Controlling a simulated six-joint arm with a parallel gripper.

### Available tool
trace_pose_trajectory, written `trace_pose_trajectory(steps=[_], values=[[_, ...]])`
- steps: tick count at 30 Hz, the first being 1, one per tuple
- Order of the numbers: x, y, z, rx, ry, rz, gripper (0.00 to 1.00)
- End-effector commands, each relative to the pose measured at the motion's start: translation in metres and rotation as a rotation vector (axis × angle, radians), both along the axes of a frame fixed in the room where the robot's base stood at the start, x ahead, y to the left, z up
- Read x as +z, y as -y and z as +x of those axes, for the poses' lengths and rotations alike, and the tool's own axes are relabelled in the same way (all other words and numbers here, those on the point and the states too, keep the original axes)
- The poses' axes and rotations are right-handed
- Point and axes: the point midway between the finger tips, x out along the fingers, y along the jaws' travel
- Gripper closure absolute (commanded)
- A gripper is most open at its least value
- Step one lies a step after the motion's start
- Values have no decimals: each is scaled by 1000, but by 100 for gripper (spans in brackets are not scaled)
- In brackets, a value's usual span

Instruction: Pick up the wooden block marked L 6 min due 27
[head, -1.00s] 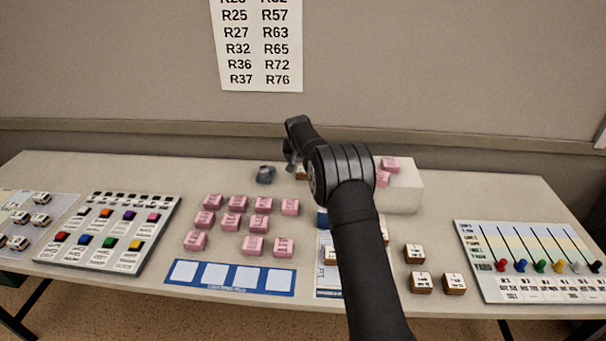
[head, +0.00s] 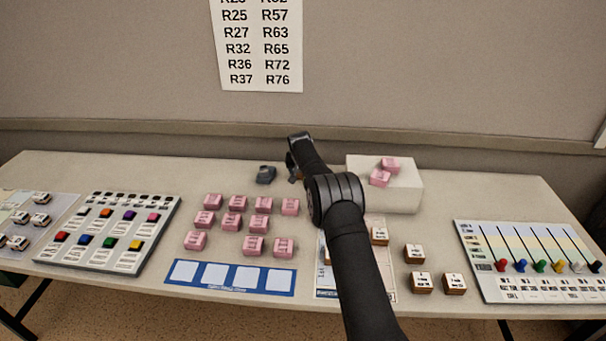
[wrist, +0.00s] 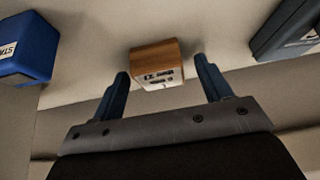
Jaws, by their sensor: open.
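In the wrist view a wooden block (wrist: 155,52) with a white printed label stands just ahead of my gripper (wrist: 161,72), between the lines of its two fingers. The fingers are apart and the block is not gripped. Its lettering is too small and tilted to read surely. In the head view my gripper (head: 293,168) is low at the back of the table, partly behind my arm, and this block is hidden there. More wooden blocks with white labels, such as this one (head: 414,253) and this one (head: 454,284), stand at right of my arm; their marks are unreadable.
A blue object (wrist: 27,50) and a dark grey one (wrist: 287,32) flank the block in the wrist view. A white box (head: 402,195) with pink blocks (head: 380,178) on it stands right of my gripper. Several pink blocks (head: 234,203) stand in front to the left.

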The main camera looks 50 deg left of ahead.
Motion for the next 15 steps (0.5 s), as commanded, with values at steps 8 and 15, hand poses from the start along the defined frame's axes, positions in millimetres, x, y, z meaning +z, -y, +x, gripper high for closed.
trace_pose_trajectory(steps=[8, 15], values=[[0, 0, 0, 0, 0, 0, 48], [0, 0, 0, 0, 0, 0, 77]])
